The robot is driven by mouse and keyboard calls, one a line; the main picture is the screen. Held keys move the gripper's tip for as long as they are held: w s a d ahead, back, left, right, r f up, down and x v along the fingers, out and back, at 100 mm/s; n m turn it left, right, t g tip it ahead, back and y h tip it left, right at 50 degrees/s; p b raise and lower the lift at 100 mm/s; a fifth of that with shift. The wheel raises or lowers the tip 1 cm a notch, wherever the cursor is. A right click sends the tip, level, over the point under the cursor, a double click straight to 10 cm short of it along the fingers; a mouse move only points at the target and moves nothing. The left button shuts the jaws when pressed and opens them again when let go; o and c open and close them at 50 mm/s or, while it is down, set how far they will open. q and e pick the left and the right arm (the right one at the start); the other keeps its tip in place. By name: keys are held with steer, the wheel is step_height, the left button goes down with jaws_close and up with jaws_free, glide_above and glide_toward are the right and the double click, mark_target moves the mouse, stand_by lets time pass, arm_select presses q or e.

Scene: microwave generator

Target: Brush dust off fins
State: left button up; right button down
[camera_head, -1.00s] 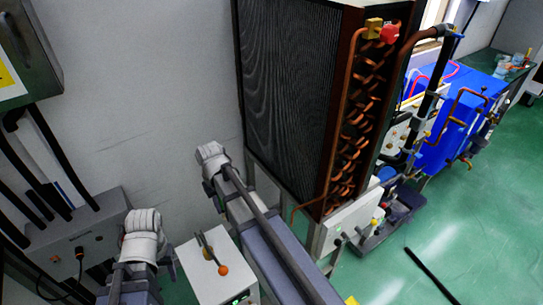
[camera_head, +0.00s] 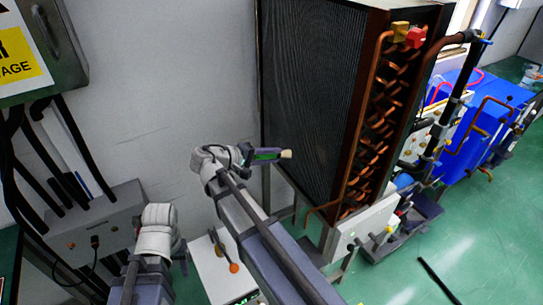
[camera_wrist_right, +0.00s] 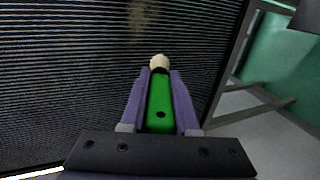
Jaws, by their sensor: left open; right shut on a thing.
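The finned panel (camera_head: 312,90) is a tall dark face of fine lines in a copper-piped unit; it fills the left of the right wrist view (camera_wrist_right: 60,80). A faint brownish dust patch (camera_wrist_right: 140,14) shows on it, beyond the brush tip. My right gripper (camera_head: 264,155) is shut on a green brush (camera_wrist_right: 160,105) with a cream tip (camera_head: 286,154). The brush points at the fins' lower part; whether it touches them I cannot tell. My left gripper (camera_head: 157,228) is low at the left, apart from the unit; its fingers are hidden behind its wrist.
A white box (camera_head: 215,265) with an orange-knobbed lever stands between my arms. A grey box (camera_head: 95,228) with cables is at the left wall. Copper pipes (camera_head: 375,130) run along the unit's right side.

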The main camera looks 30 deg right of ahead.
mark_target(288, 151)
steer(key=shift+w+d, duration=0.15)
steer(key=shift+d, duration=1.35)
steer(key=shift+w+d, duration=0.1)
steer(key=shift+d, duration=1.4)
steer(key=shift+d, duration=0.65)
steer(key=shift+s, duration=1.8)
steer(key=shift+s+d, duration=0.1)
steer(key=shift+s+d, duration=0.15)
steer(key=shift+s, duration=0.75)
steer(key=shift+s+d, duration=0.1)
steer(key=shift+s, duration=0.75)
steer(key=s, duration=0.3)
steer(key=shift+s+d, duration=0.1)
steer(key=shift+s, duration=0.2)
